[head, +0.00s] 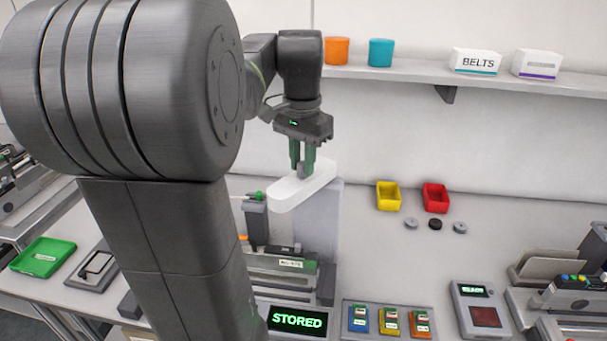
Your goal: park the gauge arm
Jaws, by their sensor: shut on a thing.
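My gripper (302,158) points down with its green fingers shut on a small grey knob on top of a white rounded bar (293,190). This bar appears to be the gauge arm. It slants from lower left to upper right above a grey feeder unit (282,264), against a pale upright panel (322,225). How the bar joins the unit is hidden. A display (297,319) below the unit reads "STORED" in green letters.
My arm hides much of the left side. A green tray (43,257) lies at far left. Yellow (388,196) and red (435,198) bins stand at the back. A panel of coloured modules (388,320) and a small screen device (480,310) are at front right. The bench between is mostly clear.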

